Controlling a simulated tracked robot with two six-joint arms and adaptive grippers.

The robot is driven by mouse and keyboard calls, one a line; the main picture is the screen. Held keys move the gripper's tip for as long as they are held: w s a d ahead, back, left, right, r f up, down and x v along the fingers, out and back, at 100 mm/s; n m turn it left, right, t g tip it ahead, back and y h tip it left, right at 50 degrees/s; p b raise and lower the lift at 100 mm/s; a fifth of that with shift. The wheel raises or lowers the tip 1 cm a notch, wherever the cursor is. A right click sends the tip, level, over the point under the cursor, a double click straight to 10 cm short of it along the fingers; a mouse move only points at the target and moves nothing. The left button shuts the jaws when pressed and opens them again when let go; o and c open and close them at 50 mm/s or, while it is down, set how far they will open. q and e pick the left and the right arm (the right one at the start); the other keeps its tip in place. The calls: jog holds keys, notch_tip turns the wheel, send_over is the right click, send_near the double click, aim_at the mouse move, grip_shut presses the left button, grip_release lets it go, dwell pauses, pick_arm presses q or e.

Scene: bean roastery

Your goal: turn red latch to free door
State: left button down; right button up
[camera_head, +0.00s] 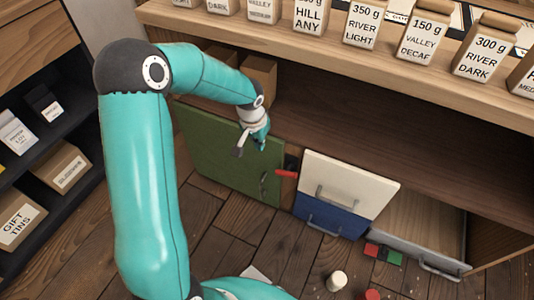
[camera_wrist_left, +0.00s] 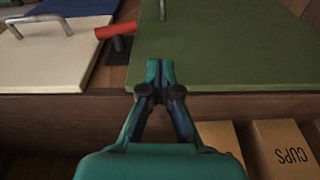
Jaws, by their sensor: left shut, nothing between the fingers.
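The red latch (camera_head: 286,173) is a short red bar on a dark mount at the right edge of the green door (camera_head: 215,150). It lies about level in the head view, its mount beside the door's edge. In the left wrist view the red latch (camera_wrist_left: 115,31) shows left of the green door (camera_wrist_left: 235,50), its end close to the door's edge. My left gripper (camera_head: 263,143) is shut and empty at the door's upper right part, apart from the latch. Its fingertips (camera_wrist_left: 160,68) appear over the green panel in the wrist view. My right gripper is not in view.
A white drawer (camera_head: 345,180) and a blue drawer (camera_head: 330,215) are right of the latch. An open grey drawer (camera_head: 420,250) is farther right. Labelled bags line the shelf above (camera_head: 400,60). Boxes (camera_wrist_left: 285,148) stand behind the green door. A white cup (camera_head: 337,281) is on the floor.

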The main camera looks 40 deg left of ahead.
aim_at(279, 171)
pick_arm(q)
jog(key=n+t+h+b, duration=0.1)
jog(key=h+b, duration=0.2)
jog(key=b, duration=0.1)
jog(key=shift+s+h, duration=0.15)
jog(key=shift+h, duration=0.25)
jog(key=shift+f+b, duration=0.1)
jog(key=shift+b, duration=0.2)
jog(key=b+x, duration=0.5)
jog(key=x, duration=0.9)
